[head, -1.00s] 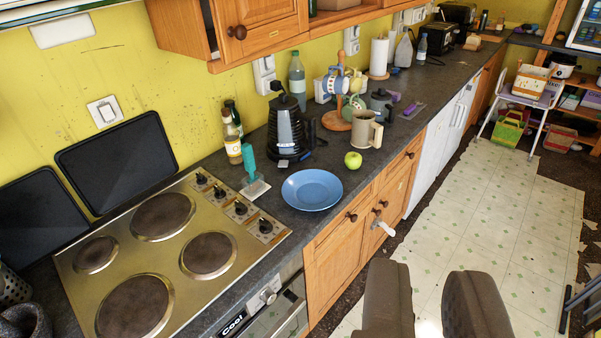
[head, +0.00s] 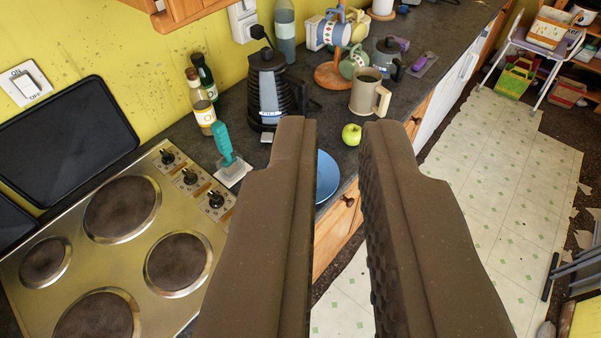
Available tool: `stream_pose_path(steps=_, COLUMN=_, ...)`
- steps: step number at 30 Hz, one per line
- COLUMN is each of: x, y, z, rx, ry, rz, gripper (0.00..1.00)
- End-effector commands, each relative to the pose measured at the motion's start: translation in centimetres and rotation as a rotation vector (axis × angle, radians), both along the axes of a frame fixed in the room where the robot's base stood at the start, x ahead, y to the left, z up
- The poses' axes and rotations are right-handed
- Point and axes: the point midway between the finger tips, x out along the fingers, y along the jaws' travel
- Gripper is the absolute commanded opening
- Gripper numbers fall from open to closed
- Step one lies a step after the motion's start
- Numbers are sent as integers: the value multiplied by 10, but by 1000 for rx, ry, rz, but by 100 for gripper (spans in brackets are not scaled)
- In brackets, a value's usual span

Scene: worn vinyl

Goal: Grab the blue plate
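The blue plate (head: 325,178) lies on the dark countertop near its front edge. Most of it is hidden behind the left finger of my gripper (head: 340,125); only its right part shows between the fingers. My gripper is open and empty, its two brown fingers apart. The fingertips appear in front of the plate and the apple in the picture; I see no contact with the plate.
A green apple (head: 351,134), a beige mug (head: 368,95) and a black kettle (head: 268,88) stand beyond the plate. A teal-handled brush (head: 224,146) and bottles (head: 201,101) are left of it. The stove (head: 120,240) fills the lower left.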

Motion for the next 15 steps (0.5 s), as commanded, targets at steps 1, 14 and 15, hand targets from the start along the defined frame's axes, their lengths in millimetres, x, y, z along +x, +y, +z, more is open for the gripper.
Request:
stream_pose_path(steps=1, x=0, y=0, z=0, rx=0, ry=0, rz=0, gripper=11)
stream_pose_path(steps=14, x=108, y=54, z=-87, rx=444, ry=48, rz=72, gripper=11)
stream_pose_path(steps=15, x=124, y=61, z=-103, rx=525, ry=56, rz=68, gripper=11)
